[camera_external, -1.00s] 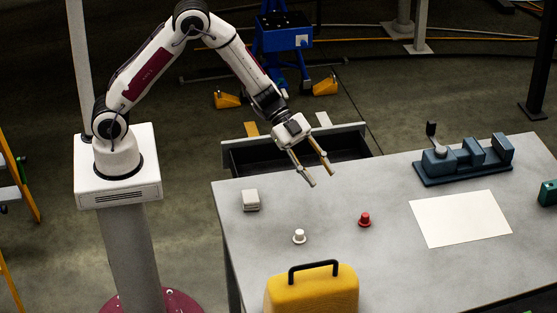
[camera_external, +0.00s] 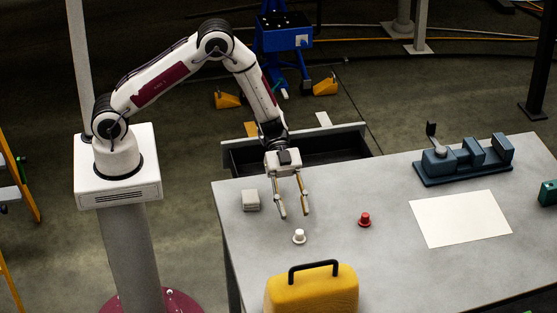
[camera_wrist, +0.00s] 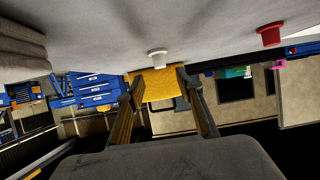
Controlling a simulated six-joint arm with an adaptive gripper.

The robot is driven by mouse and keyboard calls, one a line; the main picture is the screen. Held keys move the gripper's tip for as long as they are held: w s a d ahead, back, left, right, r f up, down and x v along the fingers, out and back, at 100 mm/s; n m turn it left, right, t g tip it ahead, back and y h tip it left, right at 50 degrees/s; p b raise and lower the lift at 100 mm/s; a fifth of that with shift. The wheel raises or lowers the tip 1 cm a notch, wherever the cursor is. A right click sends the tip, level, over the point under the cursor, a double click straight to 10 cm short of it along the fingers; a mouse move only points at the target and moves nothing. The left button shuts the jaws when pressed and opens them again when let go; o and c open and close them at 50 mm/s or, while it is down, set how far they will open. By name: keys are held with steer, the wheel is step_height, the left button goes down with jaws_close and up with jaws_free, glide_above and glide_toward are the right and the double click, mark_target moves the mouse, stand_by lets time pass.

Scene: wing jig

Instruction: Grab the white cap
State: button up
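In the wrist view the white cap (camera_wrist: 157,58) shows beyond and between the finger tips, in front of the yellow case (camera_wrist: 155,84). My gripper (camera_external: 295,214) is open and empty, fingers pointing down, just behind the cap in the external view. It also shows in the wrist view (camera_wrist: 153,82), with its two fingers apart. The cap is apart from both fingers as far as I can see.
A red cap (camera_external: 365,219) stands to the right. The yellow case (camera_external: 312,292) with a black handle is at the table's front. A white sheet (camera_external: 460,219) and a blue vise-like fixture (camera_external: 463,166) are farther right.

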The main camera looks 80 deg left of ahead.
mark_target(300, 234)
steer(key=shift+x, duration=1.25)
steer(key=shift+d, duration=0.1)
steer(key=shift+x, duration=2.5)
steer(key=c, duration=0.9)
